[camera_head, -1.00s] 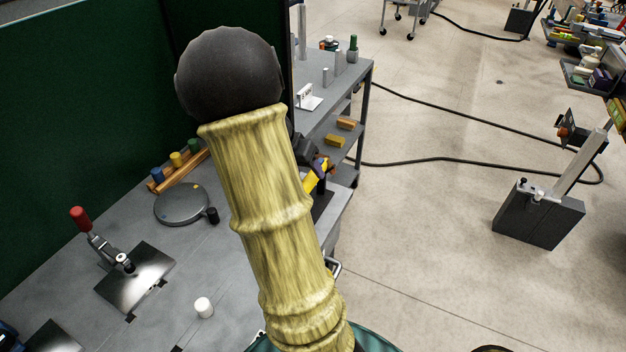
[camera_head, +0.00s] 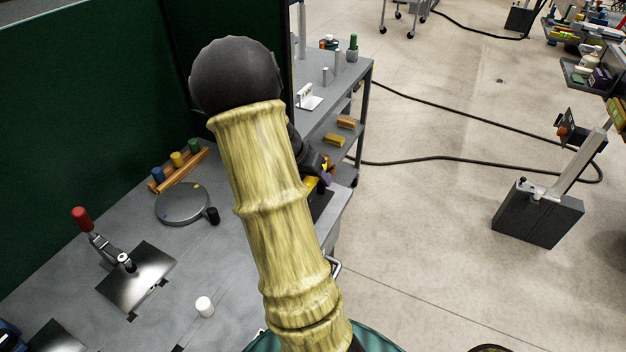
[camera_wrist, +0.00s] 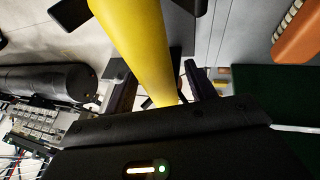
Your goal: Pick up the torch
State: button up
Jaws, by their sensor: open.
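A long yellow body (camera_wrist: 140,40), which I take to be the torch, runs down the wrist view between the two dark fingers of my gripper (camera_wrist: 156,72). My gripper is open, with a finger on each side of the yellow body; a gap shows on the right side. Its lower end is hidden by the gripper's body. In the head view a small yellow part (camera_head: 311,185) shows beside the bench edge, mostly hidden behind my arm and dark gripper (camera_head: 322,170). Whether the fingers touch it cannot be told.
The grey bench (camera_head: 235,260) carries a round grey disc (camera_head: 181,204), a red-handled clamp (camera_head: 84,222), a white cylinder (camera_head: 204,307) and a wooden rack (camera_head: 182,170). A dark green panel (camera_head: 80,100) stands behind. A grey shelf cart (camera_head: 350,75) stands beyond. Open floor lies right.

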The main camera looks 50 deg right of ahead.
jog(key=shift+r, duration=0.1)
jog(key=c, duration=1.1)
notch_tip(320, 180, up, 10)
jog(key=shift+w, duration=0.1)
dwell(0.3)
